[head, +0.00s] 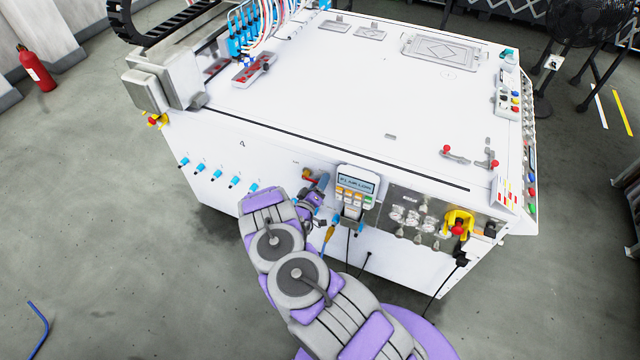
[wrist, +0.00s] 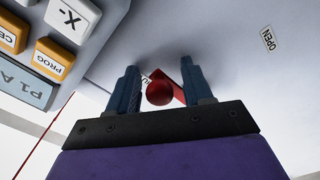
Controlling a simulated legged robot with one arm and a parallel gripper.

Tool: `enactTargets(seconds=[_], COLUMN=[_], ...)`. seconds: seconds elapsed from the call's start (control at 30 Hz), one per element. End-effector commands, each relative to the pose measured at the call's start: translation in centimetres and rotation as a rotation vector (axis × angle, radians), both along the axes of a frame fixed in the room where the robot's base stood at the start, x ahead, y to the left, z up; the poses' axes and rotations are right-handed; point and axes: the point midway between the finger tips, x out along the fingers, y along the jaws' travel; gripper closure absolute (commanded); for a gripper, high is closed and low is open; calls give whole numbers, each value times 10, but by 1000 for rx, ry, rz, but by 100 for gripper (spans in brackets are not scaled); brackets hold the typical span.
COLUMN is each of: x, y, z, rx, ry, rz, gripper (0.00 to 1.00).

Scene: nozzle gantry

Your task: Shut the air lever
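The air lever shows in the wrist view as a red arm ending in a round red knob (wrist: 160,93). In the head view the red lever (head: 308,176) is on the white machine's front face, left of the keypad. My gripper (wrist: 160,88) is open, with its two blue-grey fingers on either side of the knob and a small gap to each. In the head view my gripper (head: 319,191) is at the lever and partly covers it. The lever's pivot is mostly hidden. An OPEN label (wrist: 268,39) is on the panel, right of the fingers.
The keypad box (head: 356,187) stands out from the panel close to the right of my gripper; it also shows in the wrist view (wrist: 40,45). Cables hang below it. Several blue fittings (head: 217,176) stick out of the panel to the left.

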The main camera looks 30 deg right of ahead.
Motion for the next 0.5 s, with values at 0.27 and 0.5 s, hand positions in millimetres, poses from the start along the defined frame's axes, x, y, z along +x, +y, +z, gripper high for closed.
enactTargets(seconds=[0.27, 0.5], x=[-2, -19], y=[1, 25], z=[-2, -3], rx=[1, 3], ry=[6, 10], rz=[0, 1], gripper=[50, 50])
